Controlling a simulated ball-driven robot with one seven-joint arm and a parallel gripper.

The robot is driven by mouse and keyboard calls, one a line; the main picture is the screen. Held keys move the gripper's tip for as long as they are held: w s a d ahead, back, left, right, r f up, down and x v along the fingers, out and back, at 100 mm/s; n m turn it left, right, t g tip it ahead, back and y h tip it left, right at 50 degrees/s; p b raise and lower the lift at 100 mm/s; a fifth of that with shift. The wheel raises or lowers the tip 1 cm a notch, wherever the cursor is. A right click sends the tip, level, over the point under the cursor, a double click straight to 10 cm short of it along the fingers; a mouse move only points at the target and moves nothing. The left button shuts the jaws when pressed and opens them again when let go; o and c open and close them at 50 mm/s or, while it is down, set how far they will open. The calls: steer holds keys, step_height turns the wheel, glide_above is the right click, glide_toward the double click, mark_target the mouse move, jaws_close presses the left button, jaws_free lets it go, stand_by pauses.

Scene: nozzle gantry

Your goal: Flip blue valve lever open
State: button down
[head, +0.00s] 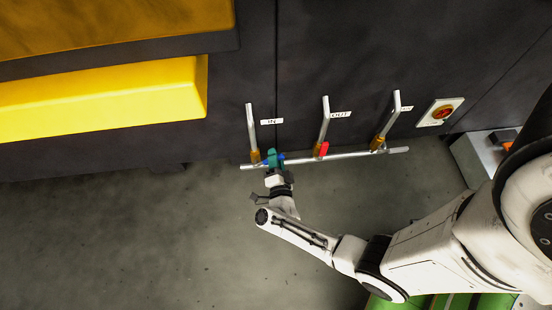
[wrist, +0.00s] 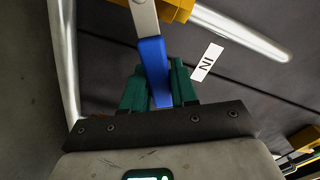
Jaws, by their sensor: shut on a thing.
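The blue valve lever (wrist: 154,70) is in the middle of the wrist view, running down between the two green fingers of my gripper (wrist: 158,88). My gripper is shut on the lever. The lever's bare metal end (wrist: 143,16) joins a yellow-brown valve body (wrist: 175,8) at the top. In the head view my gripper (head: 273,158) is at the left valve on the horizontal pipe, and only a small bit of the blue lever (head: 281,157) shows beside the fingers.
A label reading "IN" (wrist: 206,62) is on the dark wall. A red lever (head: 323,149) is on the middle valve, and another valve (head: 378,143) is to its right. A red-and-yellow switch (head: 442,112) is farther right. A yellow block (head: 110,95) overhangs at left. The grey floor (head: 120,235) is open.

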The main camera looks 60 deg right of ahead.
steer(key=r+n+p, duration=0.1)
steer(key=w+a+r+n, duration=0.1)
steer(key=n, duration=0.1)
steer(key=shift+w+n+p, duration=0.1)
steer(key=shift+n+p, duration=0.2)
steer(key=shift+p, duration=0.1)
steer(key=shift+w+a+r+n+p, duration=0.2)
steer(key=shift+w+n+p, duration=0.05)
steer(key=shift+n, duration=0.35)
steer(key=shift+w+a+r+n+p, duration=0.15)
steer(key=shift+w+n+p, duration=0.1)
steer(key=shift+n, duration=0.35)
steer(key=c, duration=1)
jaws_free()
steer(key=shift+o, duration=0.2)
steer(key=shift+a, duration=0.1)
steer(key=p+v, duration=0.1)
steer(key=v, duration=0.9)
steer(key=shift+s+a, duration=0.25)
steer(key=shift+s, duration=0.05)
steer(key=shift+c, duration=0.3)
